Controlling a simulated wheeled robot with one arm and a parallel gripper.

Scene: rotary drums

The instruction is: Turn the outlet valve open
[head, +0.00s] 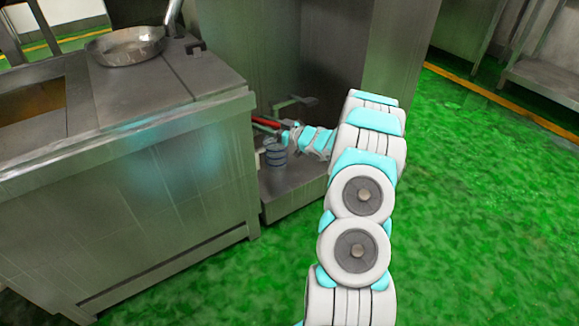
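A red handle (264,122), which looks like the outlet valve's lever, shows in the recess right of the steel counter. It lies roughly level, and its left end is hidden behind the counter's corner. My arm reaches in from the lower right, and my gripper (288,137) is at or very close to the handle's right end. The fingers are too small to tell whether they touch it or are open or shut. The valve body and outlet are not clearly visible.
A ribbed grey-blue cylinder (276,153) stands just below my gripper on a low steel ledge (292,196). A grey metal bar (292,103) sticks out above. The steel counter (215,190) with a pan (126,47) closes the left side. Green floor (480,200) is free at right.

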